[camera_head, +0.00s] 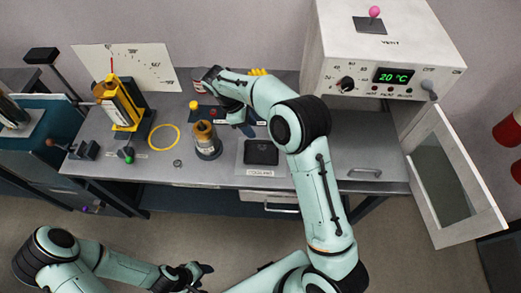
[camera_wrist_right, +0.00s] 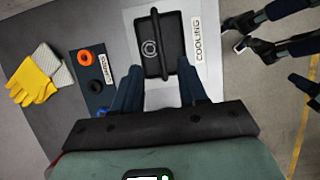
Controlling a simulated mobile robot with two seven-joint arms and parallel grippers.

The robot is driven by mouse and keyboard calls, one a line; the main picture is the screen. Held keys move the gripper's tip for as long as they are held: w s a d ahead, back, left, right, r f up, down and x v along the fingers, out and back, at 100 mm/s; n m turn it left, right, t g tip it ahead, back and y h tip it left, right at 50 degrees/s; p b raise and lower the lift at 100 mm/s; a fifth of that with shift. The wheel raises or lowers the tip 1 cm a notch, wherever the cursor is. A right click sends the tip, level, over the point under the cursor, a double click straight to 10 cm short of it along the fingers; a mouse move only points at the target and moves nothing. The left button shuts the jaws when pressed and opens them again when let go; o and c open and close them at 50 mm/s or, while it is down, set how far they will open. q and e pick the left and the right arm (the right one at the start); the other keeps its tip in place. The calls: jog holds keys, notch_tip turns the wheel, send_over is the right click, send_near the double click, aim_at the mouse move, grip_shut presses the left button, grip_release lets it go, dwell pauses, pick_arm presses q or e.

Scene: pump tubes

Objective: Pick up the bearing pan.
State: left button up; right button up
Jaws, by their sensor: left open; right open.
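The bearing pan looks to be the black rectangular pan (camera_head: 261,153) on the light plate labelled COOLING at the bench front. In the right wrist view the pan (camera_wrist_right: 168,60) has a raised bar along its middle and a round mark. My right gripper (camera_head: 240,124) is open, over the bench behind and left of the pan. In the right wrist view its two fingers (camera_wrist_right: 160,90) are spread, with the pan beyond them, apart from it. My left gripper (camera_head: 200,274) is open and empty, low in front of the bench.
A brown-capped canister (camera_head: 207,140) stands left of the pan. A yellow ring (camera_head: 164,137) lies further left. The oven's door (camera_head: 455,180) hangs open at right.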

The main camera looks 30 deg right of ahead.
aim_at(261, 142)
jog(key=x, duration=0.8)
jog(key=shift+f+b, duration=0.2)
jog(key=shift+b, duration=0.15)
jog(key=shift+w+a, duration=0.1)
grip_shut()
jog(key=shift+r, duration=0.1)
dwell(0.8)
